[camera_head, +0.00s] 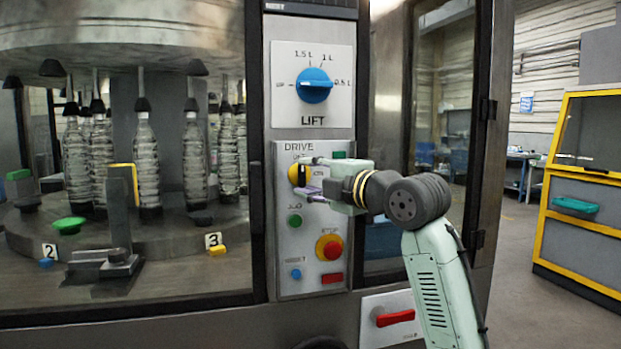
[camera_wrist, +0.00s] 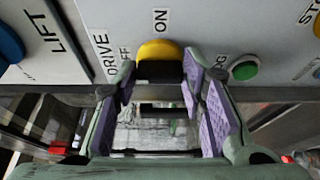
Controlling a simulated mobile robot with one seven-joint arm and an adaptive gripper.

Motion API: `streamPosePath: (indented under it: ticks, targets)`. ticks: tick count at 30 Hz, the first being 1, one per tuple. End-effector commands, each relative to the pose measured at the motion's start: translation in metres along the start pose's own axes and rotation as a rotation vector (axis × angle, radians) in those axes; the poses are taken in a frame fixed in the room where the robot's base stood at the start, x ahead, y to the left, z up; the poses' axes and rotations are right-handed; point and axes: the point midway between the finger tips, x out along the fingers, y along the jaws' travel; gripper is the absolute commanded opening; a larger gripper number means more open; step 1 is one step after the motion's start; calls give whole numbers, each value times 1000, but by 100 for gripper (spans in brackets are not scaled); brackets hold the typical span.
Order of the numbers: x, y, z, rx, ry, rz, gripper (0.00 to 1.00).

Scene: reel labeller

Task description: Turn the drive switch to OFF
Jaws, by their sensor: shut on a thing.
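The drive switch is a yellow round knob (camera_head: 294,174) with a black grip bar, on the grey panel under the label DRIVE. It also shows in the wrist view (camera_wrist: 160,50), with its black bar (camera_wrist: 158,71) facing me. ON is printed above the knob and OFF to its left there. My gripper (camera_head: 311,179) reaches in from the right. Its purple-padded fingers (camera_wrist: 160,78) are shut on the switch, one on each side of the black bar. The fingers partly cover the knob in the head view, and I cannot tell which label the bar points to.
Below the switch are a green button (camera_head: 295,221), a red stop button (camera_head: 329,247) on yellow and a blue button (camera_head: 295,274). The blue LIFT dial (camera_head: 314,85) is above. A red handle (camera_head: 395,318) is lower right. Bottles (camera_head: 145,165) stand behind glass at left.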

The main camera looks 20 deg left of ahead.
Motion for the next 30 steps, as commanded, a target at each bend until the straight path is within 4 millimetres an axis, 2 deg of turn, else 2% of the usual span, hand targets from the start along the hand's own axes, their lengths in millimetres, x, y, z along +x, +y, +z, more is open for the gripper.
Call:
streamPosePath:
  ticks: [1,2,5,13,17,20,30]
  targets:
    - [0,-1,0,-2,0,-2,10]
    - [0,-1,0,-2,0,-2,39]
    - [0,0,0,-2,0,-1,45]
    - [0,0,0,0,0,0,46]
    - [-7,0,0,0,-1,1,46]
    - [-22,0,1,0,-2,2,46]
    - [-92,0,0,-2,-2,0,46]
